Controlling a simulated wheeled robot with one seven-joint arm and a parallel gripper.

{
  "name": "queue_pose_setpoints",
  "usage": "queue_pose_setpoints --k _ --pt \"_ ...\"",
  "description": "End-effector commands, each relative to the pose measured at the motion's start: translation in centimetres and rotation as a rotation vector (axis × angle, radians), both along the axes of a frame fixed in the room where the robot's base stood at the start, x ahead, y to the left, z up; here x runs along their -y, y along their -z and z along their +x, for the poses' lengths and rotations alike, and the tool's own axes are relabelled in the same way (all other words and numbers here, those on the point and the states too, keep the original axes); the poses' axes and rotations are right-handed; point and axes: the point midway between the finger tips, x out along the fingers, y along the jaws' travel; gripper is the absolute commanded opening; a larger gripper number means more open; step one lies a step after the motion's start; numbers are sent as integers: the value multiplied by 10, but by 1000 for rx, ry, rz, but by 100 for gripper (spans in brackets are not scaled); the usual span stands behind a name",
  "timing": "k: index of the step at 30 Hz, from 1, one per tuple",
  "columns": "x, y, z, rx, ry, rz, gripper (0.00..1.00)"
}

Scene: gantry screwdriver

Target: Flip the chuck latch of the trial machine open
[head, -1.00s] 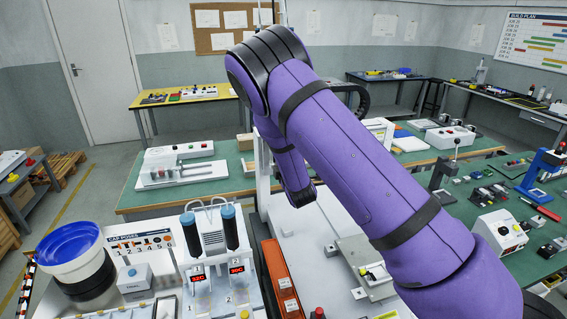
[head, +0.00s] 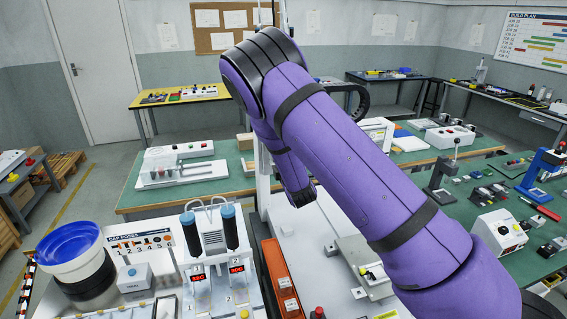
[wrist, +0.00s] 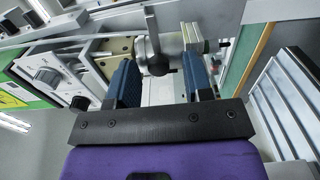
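In the wrist view my gripper (wrist: 159,62) has its two blue fingers spread apart. A grey metal cylinder that looks like the chuck (wrist: 172,43) lies just beyond and between the fingertips. A slim grey lever, probably the chuck latch (wrist: 151,24), crosses the cylinder's left end, with a rounded part near the gap between the fingers. I cannot tell whether a finger touches it. In the head view my purple arm hides the gripper and chuck. The white gantry machine's bed (head: 317,226) shows beside and below the arm.
A white upright (head: 263,175) stands close left of my forearm. The orange strip (head: 281,275) and the two-bottle station (head: 213,235) are at the front left. In the wrist view a panel with a dial (wrist: 48,77) lies left and a ribbed grey part (wrist: 287,100) right.

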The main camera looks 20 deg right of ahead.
Motion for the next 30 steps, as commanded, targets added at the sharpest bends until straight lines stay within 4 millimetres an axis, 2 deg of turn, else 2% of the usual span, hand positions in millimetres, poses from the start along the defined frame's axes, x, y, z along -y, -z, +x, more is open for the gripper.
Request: queue_pose_setpoints --k 5,8,15,21,30 --pt "0 0 -6 1 0 0 47" --pt "0 0 -19 -1 0 0 47" --pt "0 0 -65 -2 0 -1 47" --pt "0 0 -95 -2 0 0 47" --pt "0 0 -109 0 0 0 47"
